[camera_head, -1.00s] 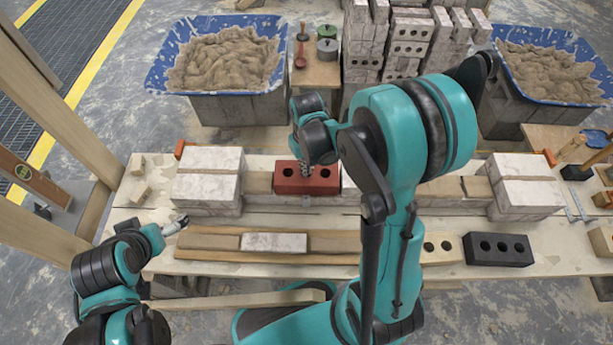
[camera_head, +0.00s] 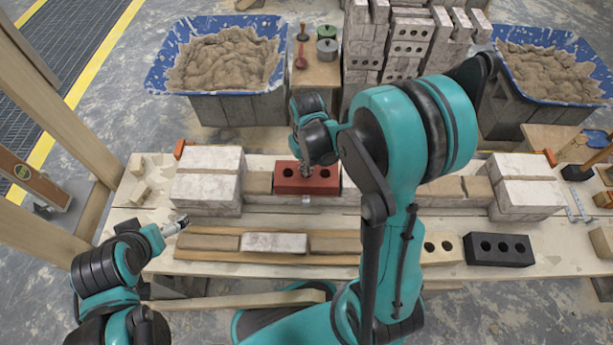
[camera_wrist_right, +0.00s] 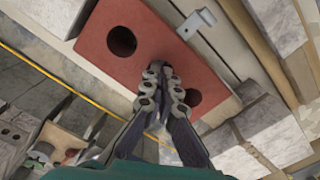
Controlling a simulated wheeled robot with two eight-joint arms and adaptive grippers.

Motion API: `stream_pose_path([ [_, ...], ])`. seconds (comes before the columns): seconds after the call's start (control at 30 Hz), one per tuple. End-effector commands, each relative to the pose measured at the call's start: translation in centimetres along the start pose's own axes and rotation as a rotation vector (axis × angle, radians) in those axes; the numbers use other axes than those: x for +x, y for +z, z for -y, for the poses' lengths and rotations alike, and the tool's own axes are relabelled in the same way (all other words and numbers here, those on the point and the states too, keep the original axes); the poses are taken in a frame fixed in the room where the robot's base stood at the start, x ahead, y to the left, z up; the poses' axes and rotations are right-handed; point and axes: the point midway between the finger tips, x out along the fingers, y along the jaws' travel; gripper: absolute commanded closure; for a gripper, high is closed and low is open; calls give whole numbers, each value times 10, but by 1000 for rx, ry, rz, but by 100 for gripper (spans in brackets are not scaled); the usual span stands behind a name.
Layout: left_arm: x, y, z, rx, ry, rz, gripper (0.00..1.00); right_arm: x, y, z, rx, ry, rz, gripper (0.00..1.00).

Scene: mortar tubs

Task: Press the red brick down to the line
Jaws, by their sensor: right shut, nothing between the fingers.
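The red brick (camera_head: 290,186) with dark round holes lies in the wall course on the bench, between paler bricks. It also shows large in the right wrist view (camera_wrist_right: 150,25). My right gripper (camera_head: 306,179) is over the middle of the brick, shut and empty. In the right wrist view its fingertips (camera_wrist_right: 163,72) are together at the brick's top, between two visible holes; I cannot tell contact for sure. My left gripper (camera_head: 182,222) is low at the bench's left front, away from the brick; its jaws are too small to read. I cannot make out the line clearly.
Stacked pale blocks (camera_head: 208,180) stand left of the course, others (camera_head: 525,187) right. A flat row of bricks (camera_head: 273,243) lies in front, with a black brick (camera_head: 498,250) to its right. Blue mortar tubs (camera_head: 160,70) stand behind the bench.

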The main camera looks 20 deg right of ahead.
Motion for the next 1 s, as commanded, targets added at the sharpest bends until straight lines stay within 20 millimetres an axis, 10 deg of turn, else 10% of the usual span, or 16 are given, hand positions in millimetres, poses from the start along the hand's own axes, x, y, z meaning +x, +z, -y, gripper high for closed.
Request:
stream_pose_path([
  [1.0,-15,-11,0,0,0,0,0,-23,1,0,0,-1,1,100],
])
